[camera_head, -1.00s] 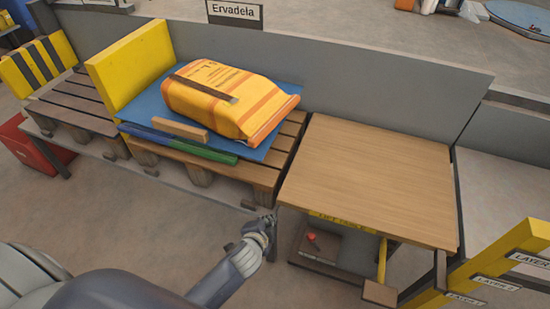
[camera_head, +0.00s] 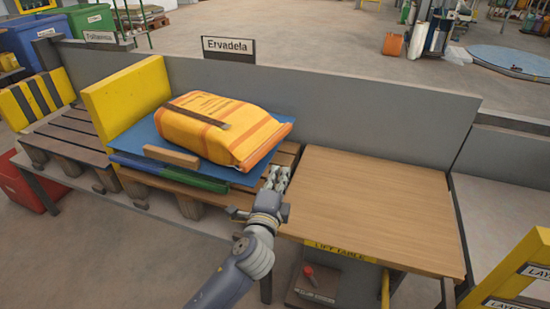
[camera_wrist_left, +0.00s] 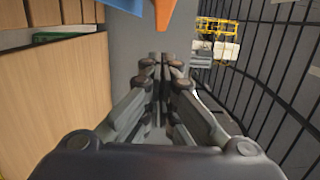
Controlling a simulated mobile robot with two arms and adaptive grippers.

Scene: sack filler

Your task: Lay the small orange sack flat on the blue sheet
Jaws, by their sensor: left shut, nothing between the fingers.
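The orange sack (camera_head: 215,128) with a brown strip lies on its broad side on the blue sheet (camera_head: 142,138), its right end reaching the sheet's right edge. The sheet lies on a wooden pallet (camera_head: 288,155). My left gripper (camera_head: 278,175) is shut and empty, in front of the pallet's right end and left of the lift table, apart from the sack. In the left wrist view, its closed fingers (camera_wrist_left: 160,62) point toward an orange corner and a blue edge at the top. My right gripper is not in view.
A wooden block (camera_head: 172,156) and blue and green bars (camera_head: 195,179) lie along the sheet's front. A yellow block (camera_head: 125,95) stands left of the sack. The lift table (camera_head: 375,210) has a clear top. A grey wall (camera_head: 350,112) runs behind.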

